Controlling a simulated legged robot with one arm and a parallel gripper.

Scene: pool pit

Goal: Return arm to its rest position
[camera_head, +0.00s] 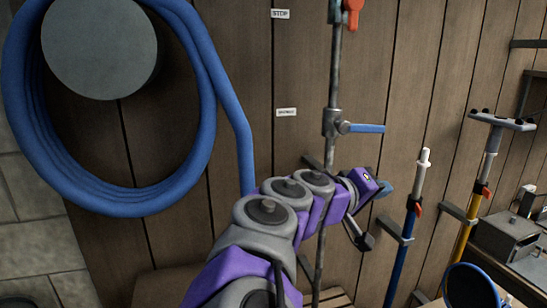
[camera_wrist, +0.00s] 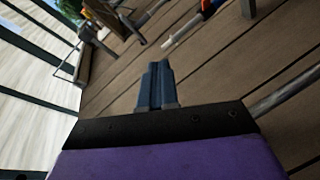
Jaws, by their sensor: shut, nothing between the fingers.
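My purple and grey arm reaches up from the bottom middle of the head view. My gripper (camera_head: 387,189) is at its far end, right of the grey vertical pipe and left of the white-tipped pole. In the wrist view my gripper (camera_wrist: 157,68) shows as two dark blue fingers close together, with nothing seen between them. The fingers point toward the plank wall and the poles. The gripper appears apart from the poles.
A blue hose (camera_head: 222,100) hangs coiled on a grey round holder (camera_head: 98,45). The pipe (camera_head: 335,70) carries a blue-handled valve (camera_head: 362,128) and a red-handled valve (camera_head: 354,12). A blue pole (camera_head: 404,250) and a yellow pole (camera_head: 463,240) stand right. A grey box (camera_head: 507,238) sits beyond.

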